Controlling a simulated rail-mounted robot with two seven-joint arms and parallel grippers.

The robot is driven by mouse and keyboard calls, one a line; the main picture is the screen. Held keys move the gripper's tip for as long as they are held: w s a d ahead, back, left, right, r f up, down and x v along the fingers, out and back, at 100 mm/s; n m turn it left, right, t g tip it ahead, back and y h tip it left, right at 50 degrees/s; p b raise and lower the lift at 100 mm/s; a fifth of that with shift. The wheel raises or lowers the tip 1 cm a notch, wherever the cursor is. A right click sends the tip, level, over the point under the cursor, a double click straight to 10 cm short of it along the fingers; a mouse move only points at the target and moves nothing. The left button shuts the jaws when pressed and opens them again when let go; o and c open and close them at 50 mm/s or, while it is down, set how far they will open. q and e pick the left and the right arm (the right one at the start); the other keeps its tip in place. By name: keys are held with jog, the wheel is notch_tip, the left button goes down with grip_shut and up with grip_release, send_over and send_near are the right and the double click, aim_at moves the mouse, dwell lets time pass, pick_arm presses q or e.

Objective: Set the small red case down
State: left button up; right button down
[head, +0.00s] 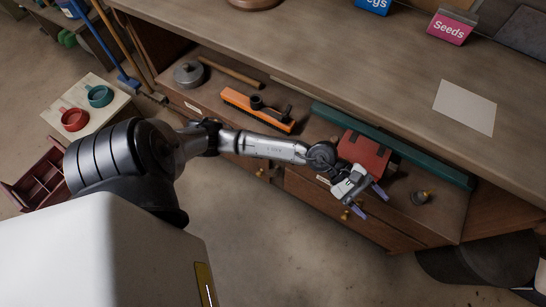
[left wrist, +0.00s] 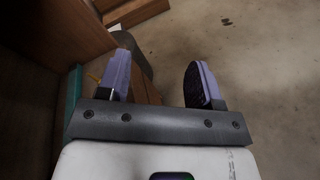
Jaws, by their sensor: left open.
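The small red case (head: 364,152) sits on the lower shelf of the bench, against the long green bar, in the head view. My left gripper (head: 372,200) is just in front of the case, toward the shelf's front edge. Its two purple fingers are spread and nothing is between them. In the left wrist view the open fingers (left wrist: 160,82) point over bare floor, and the case does not show there. The gripper's wrist hides part of the case's near side, so I cannot tell whether they touch. My right gripper is not in view.
The bench top (head: 330,60) overhangs behind. A pink Seeds box (head: 452,27) stands on it.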

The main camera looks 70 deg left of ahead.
pick_arm(q)
jog(key=a+r+n+t+y, duration=0.25)
jog(key=n+t, duration=0.35)
jog(key=n, duration=0.4)
jog(key=a+r+n+t+y, duration=0.1)
jog(key=r+n+t, duration=0.35)
jog(key=n, duration=0.55)
jog(key=s+a+f+n+g+y, duration=0.1)
jog(key=s+a+f+n+y, duration=0.2)
jog(key=n+y, duration=0.5)
jog(key=s+a+f+n+y, duration=0.1)
jog(key=a+f+n+y, duration=0.3)
jog(key=n, duration=0.7)
jog(key=s+d+f+n+g+h, duration=0.1)
jog(key=s+f+n+g, duration=0.4)
jog(key=s, duration=0.4)
jog(key=s+f+n+g, duration=0.6)
jog(key=s+n+g, duration=0.2)
jog(key=s, duration=0.2)
jog(key=shift+d+f+h, duration=0.15)
jog(key=shift+d+h, duration=0.2)
jog(key=shift+d, duration=0.05)
notch_tip(320, 180, up, 29)
jog(key=p, duration=2.8)
jog(key=shift+f+p, duration=0.15)
jog(key=shift+p, duration=0.2)
